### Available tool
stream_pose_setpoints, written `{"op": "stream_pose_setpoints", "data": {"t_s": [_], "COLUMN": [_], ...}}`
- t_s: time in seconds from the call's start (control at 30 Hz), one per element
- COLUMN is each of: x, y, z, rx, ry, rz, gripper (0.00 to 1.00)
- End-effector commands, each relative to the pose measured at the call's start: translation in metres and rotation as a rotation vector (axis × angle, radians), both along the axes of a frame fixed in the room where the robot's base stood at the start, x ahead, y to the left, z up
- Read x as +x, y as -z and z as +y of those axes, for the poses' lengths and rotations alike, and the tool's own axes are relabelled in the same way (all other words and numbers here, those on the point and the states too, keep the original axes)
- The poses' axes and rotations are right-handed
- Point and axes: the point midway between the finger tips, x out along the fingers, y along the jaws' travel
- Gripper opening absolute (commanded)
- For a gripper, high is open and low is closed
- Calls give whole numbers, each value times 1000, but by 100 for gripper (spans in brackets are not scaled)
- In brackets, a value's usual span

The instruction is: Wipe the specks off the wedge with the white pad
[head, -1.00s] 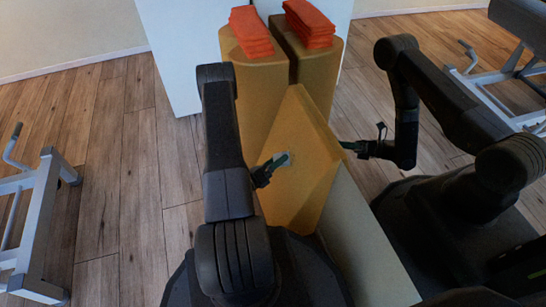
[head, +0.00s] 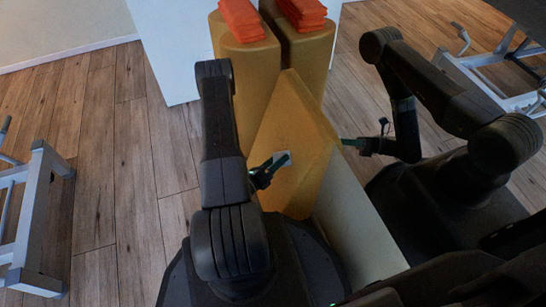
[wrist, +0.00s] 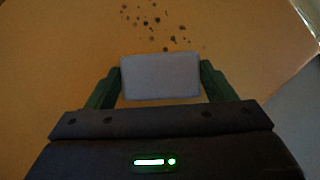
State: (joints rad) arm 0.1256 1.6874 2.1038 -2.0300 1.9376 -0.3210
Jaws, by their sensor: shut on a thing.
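The wedge (head: 292,117) is a tan block standing on end, its broad sloping face toward my arm. My gripper (head: 268,169) has green fingers shut on the white pad (head: 284,157), in front of the middle of that face. In the wrist view, my gripper (wrist: 160,82) grips the pad (wrist: 160,77) by its two sides. Several dark specks (wrist: 150,22) lie on the wedge (wrist: 60,50) just beyond the pad's far edge. I cannot tell whether the pad touches the face, and the surface under it is hidden. The specks cannot be made out in the head view.
Two tan bolsters (head: 245,75) stand behind the wedge, with folded orange cloths (head: 241,18) on top. A pale panel (head: 350,225) runs beside the wedge. Another dark arm (head: 405,125) stands on the right, its tip near the wedge's right edge. A metal frame (head: 30,220) is at left.

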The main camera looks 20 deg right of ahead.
Motion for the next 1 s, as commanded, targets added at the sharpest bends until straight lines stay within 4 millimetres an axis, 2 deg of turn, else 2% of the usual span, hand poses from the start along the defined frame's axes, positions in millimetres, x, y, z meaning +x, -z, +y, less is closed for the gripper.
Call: {"op": "stream_pose_setpoints", "data": {"t_s": [0.2, 0.6, 1.0], "x": [-15, -15, 14], "y": [1, -17, -16], "z": [-1, -4, -4], "rx": [0, 1, -1], "ry": [3, 3, 0], "rz": [2, 1, -4], "gripper": [51, 51, 51]}}
